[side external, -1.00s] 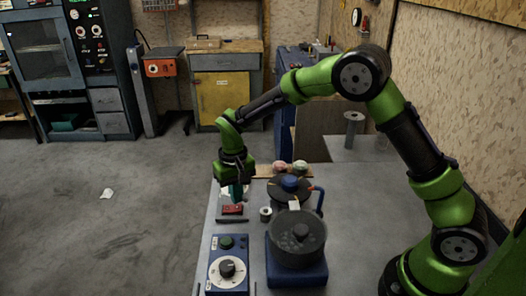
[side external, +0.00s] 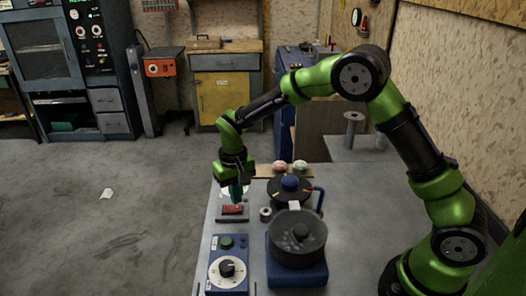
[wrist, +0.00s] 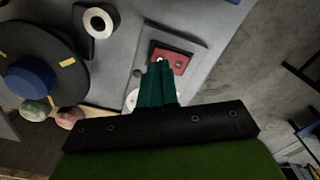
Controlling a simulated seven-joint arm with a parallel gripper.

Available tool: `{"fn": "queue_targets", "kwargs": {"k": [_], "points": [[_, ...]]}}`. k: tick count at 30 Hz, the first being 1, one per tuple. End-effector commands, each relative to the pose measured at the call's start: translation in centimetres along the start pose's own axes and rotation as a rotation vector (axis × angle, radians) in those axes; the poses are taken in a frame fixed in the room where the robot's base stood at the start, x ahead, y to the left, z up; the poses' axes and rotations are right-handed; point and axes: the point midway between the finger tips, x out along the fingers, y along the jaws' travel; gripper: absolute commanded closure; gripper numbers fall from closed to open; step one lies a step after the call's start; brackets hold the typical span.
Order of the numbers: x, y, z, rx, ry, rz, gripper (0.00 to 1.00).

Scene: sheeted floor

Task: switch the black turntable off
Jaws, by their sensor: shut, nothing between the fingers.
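The black turntable (side external: 289,190) is a dark disc with a blue hub and light marks, at the back of the bench; it also shows at the left of the wrist view (wrist: 62,88). A red rocker switch (side external: 232,210) on a grey plate lies to its left; the wrist view shows the switch (wrist: 178,61) just beyond my fingertips. My gripper (side external: 237,198) points down with its teal fingers together and empty, over the far part of the switch plate. In the wrist view, the fingertips (wrist: 160,64) overlap the switch's near edge. I cannot tell whether they touch it.
A dark round pan (side external: 298,240) on a blue base stands in front of the turntable. A blue control box (side external: 228,268) with a green button and dial is nearer the camera. A small metal roll (side external: 265,214) sits between switch and turntable. The bench's left edge is close.

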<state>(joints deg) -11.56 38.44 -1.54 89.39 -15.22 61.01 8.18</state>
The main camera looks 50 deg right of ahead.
Motion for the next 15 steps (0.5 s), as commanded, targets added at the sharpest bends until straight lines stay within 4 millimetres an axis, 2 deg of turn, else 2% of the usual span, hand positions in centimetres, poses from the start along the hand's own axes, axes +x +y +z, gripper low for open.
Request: {"fn": "queue_targets", "kwargs": {"k": [15], "points": [[0.85,0.01,0.03,0.000,-0.002,0.001,1.00]]}}
